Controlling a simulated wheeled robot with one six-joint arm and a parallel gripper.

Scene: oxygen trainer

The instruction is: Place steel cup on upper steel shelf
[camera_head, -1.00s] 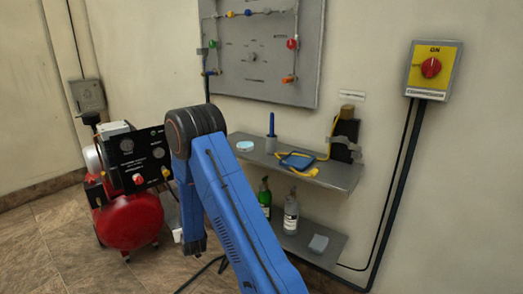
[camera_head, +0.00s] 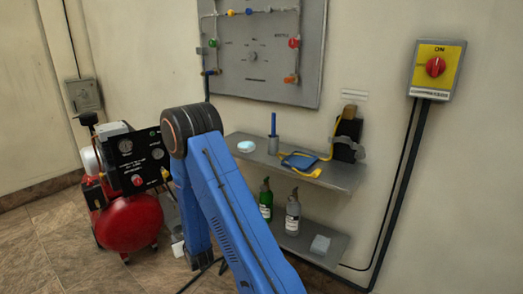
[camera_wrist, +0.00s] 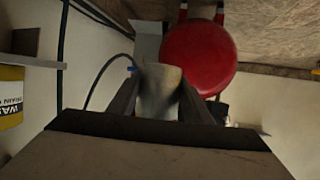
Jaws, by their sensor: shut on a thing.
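The steel cup (camera_wrist: 158,88) is a pale grey, round-sided thing in the middle of the wrist view. My gripper (camera_wrist: 156,100) is shut on it, with one dark finger on each side. In the head view my blue arm hides the gripper and the cup. The upper steel shelf (camera_head: 343,180) is a grey board on the wall right of my arm. It bears a pale round dish (camera_head: 246,147), a grey holder with a blue stick (camera_head: 273,138), a blue item with yellow tubing (camera_head: 299,160) and a black item (camera_head: 347,138).
The lower shelf (camera_head: 335,258) holds a green bottle (camera_head: 266,200), a clear bottle (camera_head: 292,213) and a pale block (camera_head: 320,245). A red compressor (camera_head: 130,222) stands on the floor at left. A panel (camera_head: 265,60) hangs above. The upper shelf's front right is bare.

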